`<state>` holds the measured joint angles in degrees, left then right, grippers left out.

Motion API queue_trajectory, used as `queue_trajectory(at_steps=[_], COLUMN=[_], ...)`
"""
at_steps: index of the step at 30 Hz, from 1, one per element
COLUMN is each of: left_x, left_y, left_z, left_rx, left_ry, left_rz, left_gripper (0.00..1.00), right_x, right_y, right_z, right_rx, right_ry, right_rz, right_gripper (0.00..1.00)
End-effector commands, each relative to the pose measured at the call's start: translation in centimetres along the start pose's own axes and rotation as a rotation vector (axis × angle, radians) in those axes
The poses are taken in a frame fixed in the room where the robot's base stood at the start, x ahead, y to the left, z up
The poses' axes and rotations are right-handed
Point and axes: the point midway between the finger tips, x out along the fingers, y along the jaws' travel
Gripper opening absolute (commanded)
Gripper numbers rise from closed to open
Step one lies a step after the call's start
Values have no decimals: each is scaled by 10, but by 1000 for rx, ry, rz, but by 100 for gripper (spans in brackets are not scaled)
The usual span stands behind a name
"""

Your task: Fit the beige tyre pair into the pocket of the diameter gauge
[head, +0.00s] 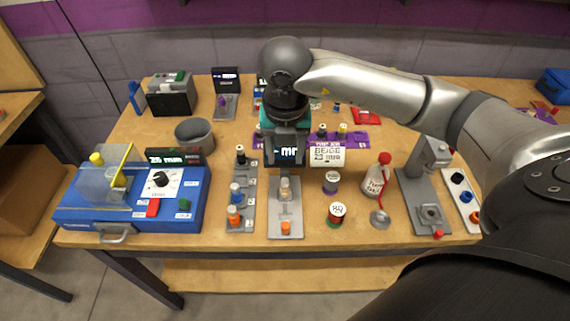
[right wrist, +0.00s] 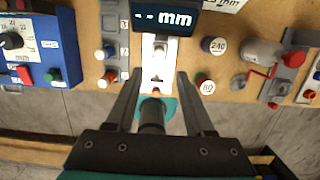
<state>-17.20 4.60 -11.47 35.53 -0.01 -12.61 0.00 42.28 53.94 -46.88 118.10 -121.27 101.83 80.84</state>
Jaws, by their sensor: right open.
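The diameter gauge (head: 286,222) is a grey plate with an orange button at its front and a dark display reading "-- mm" behind. A small beige piece, which looks like the beige tyre pair (head: 285,190), stands upright on the gauge. It also shows in the right wrist view (right wrist: 160,47). Whether it is fully seated in the pocket I cannot tell. My right gripper (head: 287,170) is over the gauge, above and behind the beige piece. Its fingers (right wrist: 158,76) are open, apart and empty in the right wrist view. My left gripper is not in view.
A grey rack (head: 241,200) with several coloured pieces stands left of the gauge. A "BEIGE 23 mm" card (head: 327,156) and two labelled spools (head: 337,214) stand right, with a white-and-red bottle (head: 377,178) beyond. A blue machine (head: 130,205) fills the left.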

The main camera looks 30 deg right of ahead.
Motion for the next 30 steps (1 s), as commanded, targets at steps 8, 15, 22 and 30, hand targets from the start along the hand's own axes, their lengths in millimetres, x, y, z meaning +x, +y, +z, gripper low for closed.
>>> queue_trajectory(at_steps=[8,15,22,30], left_x=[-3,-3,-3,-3], left_y=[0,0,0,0], left_z=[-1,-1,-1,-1], left_rx=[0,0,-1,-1], left_ry=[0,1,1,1], left_rz=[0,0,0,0], left_gripper=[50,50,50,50], right_x=[-27,-28,-28,-22], right_y=[0,0,0,40], right_z=[0,0,0,-35], right_rx=[0,0,0,-94], right_ry=[0,1,1,108], right_rz=[0,0,0,172], right_gripper=[53,53,53,53])
